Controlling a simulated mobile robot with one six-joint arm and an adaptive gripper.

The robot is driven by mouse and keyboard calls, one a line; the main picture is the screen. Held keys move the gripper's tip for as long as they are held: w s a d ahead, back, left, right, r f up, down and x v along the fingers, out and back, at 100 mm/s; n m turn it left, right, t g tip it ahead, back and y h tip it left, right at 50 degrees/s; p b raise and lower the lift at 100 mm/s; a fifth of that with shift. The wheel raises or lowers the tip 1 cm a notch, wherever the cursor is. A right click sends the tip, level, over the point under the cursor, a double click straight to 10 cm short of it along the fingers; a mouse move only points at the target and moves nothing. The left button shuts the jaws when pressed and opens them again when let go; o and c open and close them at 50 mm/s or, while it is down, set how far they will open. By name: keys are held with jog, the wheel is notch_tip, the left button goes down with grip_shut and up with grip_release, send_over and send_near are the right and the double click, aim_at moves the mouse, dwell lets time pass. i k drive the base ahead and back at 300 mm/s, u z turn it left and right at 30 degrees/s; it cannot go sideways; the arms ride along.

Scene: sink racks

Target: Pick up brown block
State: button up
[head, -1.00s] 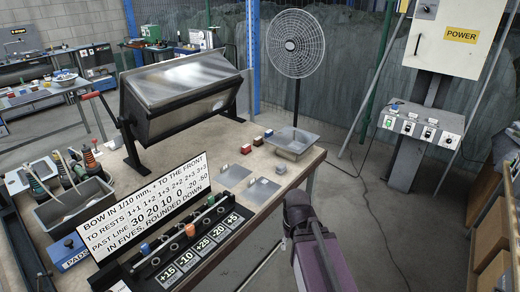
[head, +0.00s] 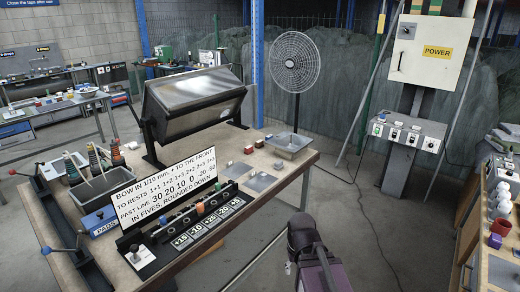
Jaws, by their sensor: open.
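Small blocks lie on the back right part of the wooden workbench (head: 222,167). One brownish block (head: 259,144) sits between two reddish blocks, one nearer (head: 248,150) and one farther (head: 269,137); at this size the colours are hard to separate. Small grey pieces lie nearer the front, by the flat metal plates (head: 261,183). My purple and dark arm shows at the bottom centre, in front of the bench edge and apart from the blocks. My gripper's fingers cannot be made out.
A grey metal tray (head: 289,144) stands at the bench's back right corner. A large tilted metal box (head: 195,102), a lettered sign (head: 165,200) and a row of marked slots (head: 207,227) take up the bench. A fan (head: 293,62) stands behind. Open floor lies right, before a shelf (head: 497,272).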

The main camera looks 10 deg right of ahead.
aim_at(259, 144)
jog(key=z, duration=0.45)
jog(key=i, duration=0.7)
jog(key=z, duration=0.5)
jog(key=i, duration=1.55)
jog(key=u, duration=0.35)
jog(key=i, duration=0.6)
jog(key=u, duration=0.95)
jog(key=i, duration=0.6)
jog(key=u, duration=0.4)
